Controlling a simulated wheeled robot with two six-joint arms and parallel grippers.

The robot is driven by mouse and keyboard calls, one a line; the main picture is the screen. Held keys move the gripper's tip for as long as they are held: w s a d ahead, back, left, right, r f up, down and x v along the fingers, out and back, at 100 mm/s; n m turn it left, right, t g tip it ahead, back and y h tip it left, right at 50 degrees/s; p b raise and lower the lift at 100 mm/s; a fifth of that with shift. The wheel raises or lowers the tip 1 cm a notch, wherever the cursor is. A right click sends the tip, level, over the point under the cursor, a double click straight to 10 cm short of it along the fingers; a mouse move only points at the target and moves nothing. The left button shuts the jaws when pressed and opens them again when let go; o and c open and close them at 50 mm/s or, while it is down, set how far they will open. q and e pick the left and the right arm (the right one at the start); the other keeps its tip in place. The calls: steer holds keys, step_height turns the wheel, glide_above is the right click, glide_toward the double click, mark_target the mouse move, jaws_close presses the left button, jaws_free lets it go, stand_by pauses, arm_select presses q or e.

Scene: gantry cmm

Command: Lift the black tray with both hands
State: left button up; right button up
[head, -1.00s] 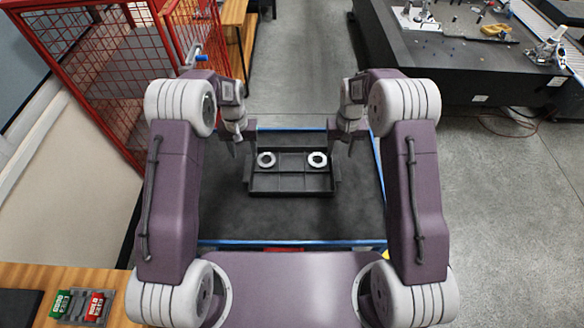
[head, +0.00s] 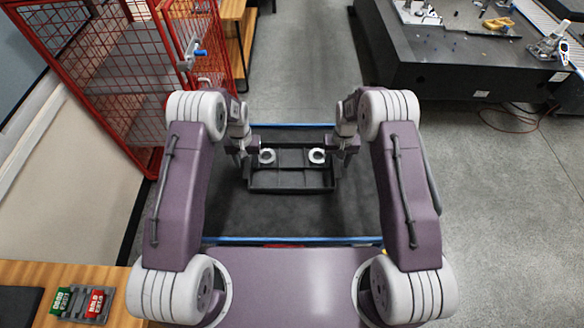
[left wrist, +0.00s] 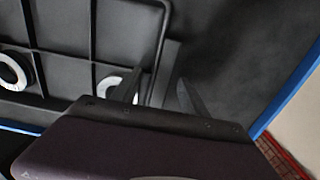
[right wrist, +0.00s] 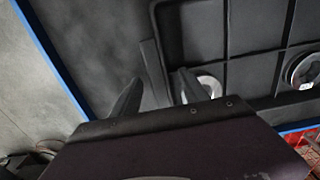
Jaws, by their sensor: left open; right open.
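The black tray (head: 290,181) lies flat on a dark surface ahead of me, divided into compartments, with two white rings (head: 267,156) (head: 316,156) in it. My left gripper (head: 242,157) is open at the tray's left end. In the left wrist view its fingers (left wrist: 158,92) stand either side of the tray's upright end handle (left wrist: 170,62). My right gripper (head: 343,158) is open at the right end. In the right wrist view its fingers (right wrist: 157,92) stand either side of the other end handle (right wrist: 152,65). Whether any finger touches is unclear.
The dark surface (head: 300,220) has blue edges, with bare room in front of the tray. A red mesh cage (head: 120,80) stands at left. A black machine table (head: 450,65) stands at right. A wooden bench (head: 30,275) with green and red items is at lower left.

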arm_select(q)
jaws_close()
arm_select(e)
jaws_close()
steer(key=shift+r, duration=0.1)
stand_by(1.0)
